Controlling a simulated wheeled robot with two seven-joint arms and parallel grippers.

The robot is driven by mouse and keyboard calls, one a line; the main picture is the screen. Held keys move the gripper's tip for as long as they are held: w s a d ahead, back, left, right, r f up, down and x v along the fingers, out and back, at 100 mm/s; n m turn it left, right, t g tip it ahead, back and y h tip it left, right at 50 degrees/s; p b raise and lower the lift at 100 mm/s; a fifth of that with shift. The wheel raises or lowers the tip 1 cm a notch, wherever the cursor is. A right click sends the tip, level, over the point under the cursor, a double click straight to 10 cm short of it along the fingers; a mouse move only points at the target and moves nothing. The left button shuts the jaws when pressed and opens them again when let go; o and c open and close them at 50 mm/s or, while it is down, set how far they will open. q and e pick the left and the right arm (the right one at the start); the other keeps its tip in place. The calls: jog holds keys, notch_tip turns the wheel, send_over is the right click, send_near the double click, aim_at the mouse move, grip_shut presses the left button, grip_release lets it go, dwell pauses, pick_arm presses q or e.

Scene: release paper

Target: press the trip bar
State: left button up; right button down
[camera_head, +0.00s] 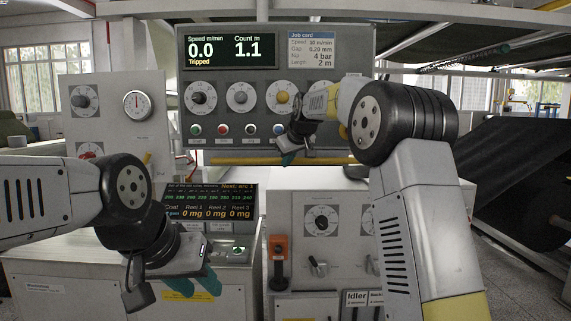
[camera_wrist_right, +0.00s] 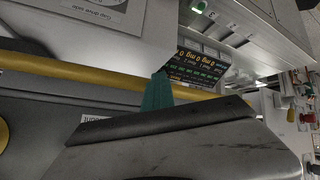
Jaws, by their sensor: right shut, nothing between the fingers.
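The trip bar (camera_head: 330,161) is a long yellow bar running sideways below the grey control panel (camera_head: 365,100). It also crosses the right wrist view (camera_wrist_right: 90,85). My right gripper (camera_head: 288,158) is shut and empty, its teal fingertips (camera_wrist_right: 158,92) overlapping the bar in both views. I cannot tell whether they touch it. The panel's display (camera_head: 230,50) reads speed 0.0, count 1.1 and "Tripped". My left gripper (camera_head: 196,284) is low at the left, teal fingers pointing down over the white cabinet; their gap is unclear.
A second dark screen (camera_head: 210,203) with a few buttons below it stands between my arms. A white cabinet (camera_head: 315,185) with dials and an orange switch box (camera_head: 279,248) is below the bar. A black roll (camera_head: 525,180) lies at the right.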

jog(key=shift+a+r, duration=0.1)
jog(key=shift+s, duration=1.25)
jog(key=s, duration=0.5)
jog(key=s+d+f+m+g, duration=0.1)
jog(key=s+d+f, duration=0.3)
jog(key=s, duration=0.8)
jog(key=s+d+f+m+g, duration=0.1)
jog(key=s+d+f+m, duration=0.2)
jog(key=s, duration=1)
jog(key=s+d+f+m, duration=0.3)
jog(key=s+d+f, duration=0.2)
jog(key=s, duration=0.8)
jog(key=shift+d+f+g+h, duration=0.4)
jog(key=shift+d, duration=0.15)
